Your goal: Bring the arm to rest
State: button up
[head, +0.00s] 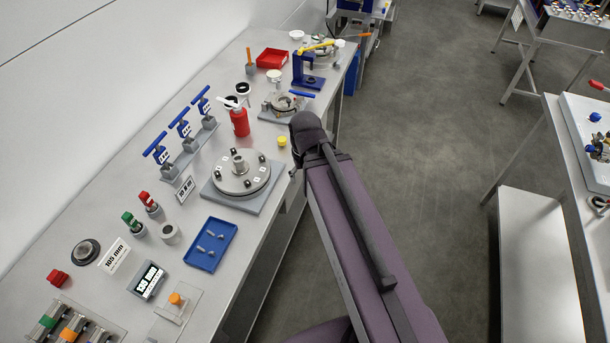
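My arm runs up from the bottom of the head view as a long purple link with a dark rod along it. It ends at a dark rounded joint just off the front edge of the long grey workbench (262,200). I see no gripper fingers; my gripper is not in view, and what lies beyond or below the joint is hidden. The joint appears close to the bench edge, beside a small yellow cap (282,141). I cannot tell whether it touches the bench.
A round flange plate (240,178), a red extinguisher-like bottle (240,122), blue-handled valves (180,125), a blue tray (210,246) and a red bin (272,58) stand on the bench. Open floor (430,150) lies right of my arm; another table (552,130) stands at the far right.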

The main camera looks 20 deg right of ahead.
jog(key=shift+f+b, duration=1.3)
dwell(0.7)
